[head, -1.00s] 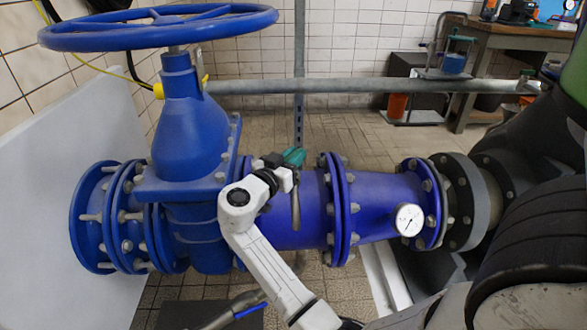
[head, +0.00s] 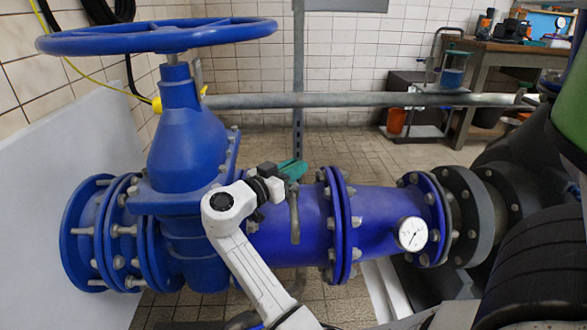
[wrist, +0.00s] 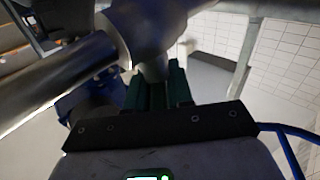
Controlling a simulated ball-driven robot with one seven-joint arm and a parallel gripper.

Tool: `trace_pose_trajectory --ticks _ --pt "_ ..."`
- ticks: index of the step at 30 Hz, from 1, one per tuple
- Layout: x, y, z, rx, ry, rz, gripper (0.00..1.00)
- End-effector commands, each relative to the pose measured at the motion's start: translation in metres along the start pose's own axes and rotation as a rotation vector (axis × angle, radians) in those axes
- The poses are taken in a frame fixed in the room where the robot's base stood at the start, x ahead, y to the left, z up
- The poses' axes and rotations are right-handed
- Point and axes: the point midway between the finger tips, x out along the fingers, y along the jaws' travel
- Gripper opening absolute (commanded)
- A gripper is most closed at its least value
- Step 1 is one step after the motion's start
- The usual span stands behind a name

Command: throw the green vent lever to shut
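A grey metal lever (head: 294,218) hangs down in front of the blue pipe (head: 270,240) in the head view. I see no clearly green lever; the teal-green pieces (head: 292,170) above it look like my gripper's fingers. My gripper (head: 284,172) is at the lever's upper end. In the wrist view my gripper's dark green fingers (wrist: 159,92) reach a rounded grey metal hub (wrist: 150,25) with a thick grey bar (wrist: 55,80) running off to the left. A stub below the hub lies at the fingertips. Whether the fingers grip it cannot be told.
A large blue handwheel (head: 160,36) tops the valve body (head: 185,130) at left. A dial gauge (head: 411,233) sits on the pipe at right. A grey horizontal rail (head: 370,100) crosses behind. A workbench (head: 500,60) stands at the back right. Tiled floor lies open behind the pipe.

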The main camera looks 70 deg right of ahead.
Motion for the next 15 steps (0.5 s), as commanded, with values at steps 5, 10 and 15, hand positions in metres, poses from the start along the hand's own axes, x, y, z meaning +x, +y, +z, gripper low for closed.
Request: trace_pose_trajectory --ticks 5,10,15 --pt "0.001 0.001 0.006 -0.008 -0.009 0.003 0.38" --pt "0.000 0.001 0.004 -0.005 -0.005 0.001 0.38" --pt "-0.015 0.000 0.002 -0.005 -0.003 -0.002 0.38"
